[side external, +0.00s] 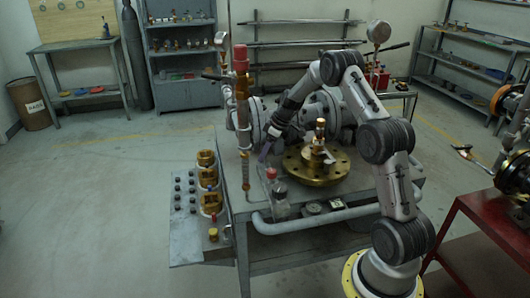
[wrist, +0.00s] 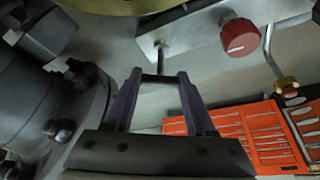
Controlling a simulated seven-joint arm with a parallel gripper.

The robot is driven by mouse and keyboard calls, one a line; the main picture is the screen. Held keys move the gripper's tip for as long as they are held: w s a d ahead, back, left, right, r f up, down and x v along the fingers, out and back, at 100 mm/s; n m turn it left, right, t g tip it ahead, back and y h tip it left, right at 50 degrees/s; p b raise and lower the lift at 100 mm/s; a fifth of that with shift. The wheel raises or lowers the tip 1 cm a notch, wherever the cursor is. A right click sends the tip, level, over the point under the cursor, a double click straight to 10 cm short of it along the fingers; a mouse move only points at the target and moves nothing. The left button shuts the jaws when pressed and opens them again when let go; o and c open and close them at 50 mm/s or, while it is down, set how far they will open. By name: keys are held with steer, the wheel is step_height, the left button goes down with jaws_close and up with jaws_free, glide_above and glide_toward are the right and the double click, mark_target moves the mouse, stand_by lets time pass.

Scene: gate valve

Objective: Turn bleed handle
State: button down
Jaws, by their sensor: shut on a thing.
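My gripper (wrist: 160,80) has its two purple-grey fingers closed on the ends of a short dark bar, the bleed handle (wrist: 160,78), in the wrist view. A thin metal stem (wrist: 161,55) runs from the bar up to a pale metal block (wrist: 190,30). In the side view my gripper (side external: 264,154) reaches down at the left of the brass flange (side external: 318,168) on the bench. The handle is too small and hidden to make out there.
A red knob (wrist: 240,38) sits on the block close to the handle. A grey bolted flange (wrist: 60,110) stands close on the left. An orange tray (wrist: 235,125) with metal tools lies below right. A tall red-topped valve stem (side external: 241,80) rises left of my arm.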

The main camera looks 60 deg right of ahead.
steer(key=n, duration=0.2)
steer(key=n+g+y, duration=0.1)
steer(key=n, duration=0.1)
steer(key=shift+n+y, duration=0.3)
steer(key=shift+n, duration=0.1)
steer(key=shift+s, duration=0.1)
stand_by(0.4)
steer(key=shift+c, duration=1.2)
jaws_free()
steer(key=v, duration=1.3)
steer(key=shift+d+r, duration=0.2)
steer(key=shift+r, duration=0.1)
